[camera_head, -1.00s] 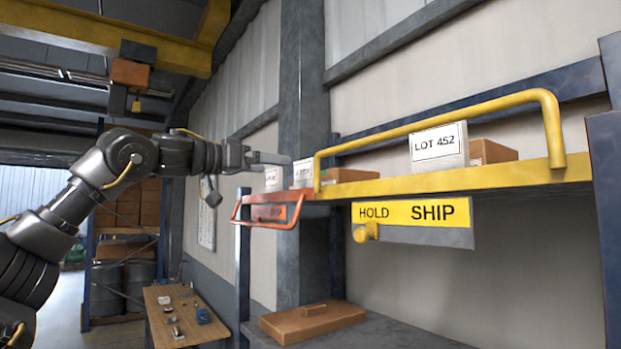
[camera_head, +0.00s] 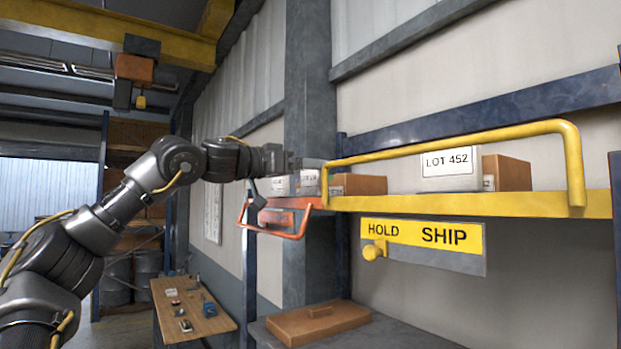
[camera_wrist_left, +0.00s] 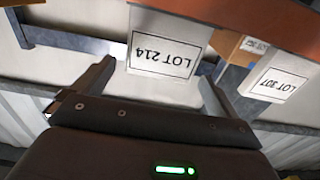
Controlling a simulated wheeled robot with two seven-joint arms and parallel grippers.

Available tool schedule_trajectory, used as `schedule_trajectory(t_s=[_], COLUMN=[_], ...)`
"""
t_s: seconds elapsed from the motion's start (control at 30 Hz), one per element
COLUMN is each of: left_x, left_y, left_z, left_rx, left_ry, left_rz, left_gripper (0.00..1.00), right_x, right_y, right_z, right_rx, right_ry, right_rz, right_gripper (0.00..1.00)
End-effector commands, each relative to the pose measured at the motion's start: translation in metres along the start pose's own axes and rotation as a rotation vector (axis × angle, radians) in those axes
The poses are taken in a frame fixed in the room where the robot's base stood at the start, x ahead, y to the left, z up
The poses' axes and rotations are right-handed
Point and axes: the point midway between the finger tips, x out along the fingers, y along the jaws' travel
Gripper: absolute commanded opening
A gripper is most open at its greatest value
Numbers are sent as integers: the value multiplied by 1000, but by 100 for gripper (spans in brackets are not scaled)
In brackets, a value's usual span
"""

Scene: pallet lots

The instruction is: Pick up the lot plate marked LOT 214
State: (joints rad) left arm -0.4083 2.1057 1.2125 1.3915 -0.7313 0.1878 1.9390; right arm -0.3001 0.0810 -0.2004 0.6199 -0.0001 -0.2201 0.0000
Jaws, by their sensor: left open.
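In the left wrist view the white lot plate marked LOT 214 (camera_wrist_left: 168,52) appears upside down, hanging in view between the two fingers of my left gripper (camera_wrist_left: 157,74). The fingers are apart, one on each side of the plate, and I see no grip on it. A second plate, LOT 307 (camera_wrist_left: 277,84), is to the right. In the head view my left gripper (camera_head: 308,163) is at the far left end of the shelf, partly covering two small white plates whose marks I cannot read. My right gripper is not in view.
A plate marked LOT 452 (camera_head: 451,170) stands on the yellow shelf (camera_head: 400,203) beside a brown box (camera_head: 507,173). A yellow rail (camera_head: 450,140) runs above the shelf front. An orange handle frame (camera_head: 300,222) juts out at the left end. A HOLD/SHIP sign (camera_head: 425,238) hangs below.

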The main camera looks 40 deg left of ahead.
Motion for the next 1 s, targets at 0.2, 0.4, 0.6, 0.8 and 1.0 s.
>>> schedule_trajectory(t_s=[0.2,0.4,0.6,0.8,1.0], left_x=[30,37,37,37,37], left_y=[1,0,0,0,0], left_z=[-5,-2,-2,-2,-2], left_rx=[-1,0,0,0,0], left_ry=[-5,-1,-1,-1,-1], left_rz=[1,0,0,0,0], left_gripper=[98,98,92,65,49], right_x=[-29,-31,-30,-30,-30], right_y=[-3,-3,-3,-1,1], right_z=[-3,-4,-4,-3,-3], right_rx=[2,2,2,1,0], right_ry=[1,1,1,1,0], right_rz=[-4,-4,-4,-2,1], right_gripper=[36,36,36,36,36])
